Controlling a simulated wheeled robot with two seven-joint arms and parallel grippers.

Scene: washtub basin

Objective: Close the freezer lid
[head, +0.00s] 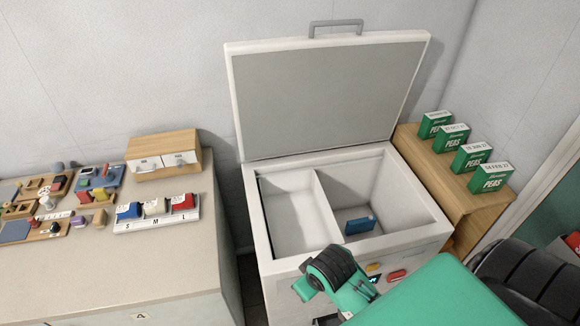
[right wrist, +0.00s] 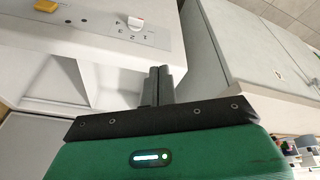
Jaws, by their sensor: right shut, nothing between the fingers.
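The white chest freezer (head: 262,225) stands in the middle of the head view. Its lid (head: 325,95) is raised and leans back near the wall, with a grey inner face and a grey handle (head: 336,23) on its top edge. The freezer is open, with two compartments; a blue box (head: 360,225) lies in the right one. My right arm comes in from the lower right, in front of the freezer and well below the lid. My right gripper (right wrist: 162,84) is shut and empty in the right wrist view, near the freezer front. My left gripper is not in view.
Several green PEAS boxes (head: 472,155) stand on a wooden cabinet (head: 465,205) at the right. A counter (head: 120,270) at the left holds a drawer box (head: 165,147), a tray of colored blocks (head: 155,222) and small items.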

